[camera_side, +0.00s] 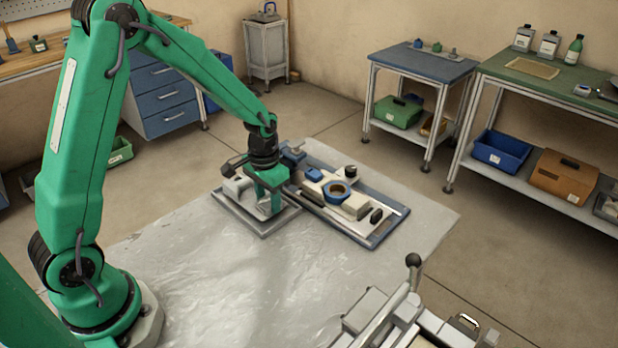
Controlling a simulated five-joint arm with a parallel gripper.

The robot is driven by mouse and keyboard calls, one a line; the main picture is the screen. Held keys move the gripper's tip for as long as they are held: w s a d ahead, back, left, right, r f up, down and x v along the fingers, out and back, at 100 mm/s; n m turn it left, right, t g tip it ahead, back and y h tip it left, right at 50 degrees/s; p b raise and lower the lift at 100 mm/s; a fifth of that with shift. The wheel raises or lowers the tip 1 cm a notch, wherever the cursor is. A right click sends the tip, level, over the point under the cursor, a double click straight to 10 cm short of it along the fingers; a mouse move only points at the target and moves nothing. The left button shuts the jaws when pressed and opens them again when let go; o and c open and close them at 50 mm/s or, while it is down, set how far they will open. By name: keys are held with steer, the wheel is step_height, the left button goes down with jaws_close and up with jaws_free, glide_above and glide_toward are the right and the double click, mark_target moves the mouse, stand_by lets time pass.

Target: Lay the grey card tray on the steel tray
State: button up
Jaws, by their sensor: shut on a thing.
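My gripper (268,203) is at the middle of the picture, pointing down over a shallow grey tray with a raised rim, which looks like the steel tray (262,232). The jaws are shut on a small grey piece that appears to be the grey card tray (236,186); it shows to the left of the green gripper body. The gripper hides much of it and the middle of the steel tray. I cannot tell whether the held piece touches the steel tray.
A blue-edged board (388,226) with a reel device (337,192) and small parts lies close to the right of the steel tray. Grey equipment with a black-knobbed lever (413,262) stands at the front right. The pale sheet (215,275) in front is clear.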

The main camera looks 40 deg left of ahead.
steer(key=shift+f, duration=0.75)
steer(key=shift+f, duration=0.1)
steer(key=o, duration=0.8)
step_height(320, 180, up, 12)
steer(key=shift+r, duration=0.15)
steer(key=shift+r, duration=0.1)
stand_by(0.4)
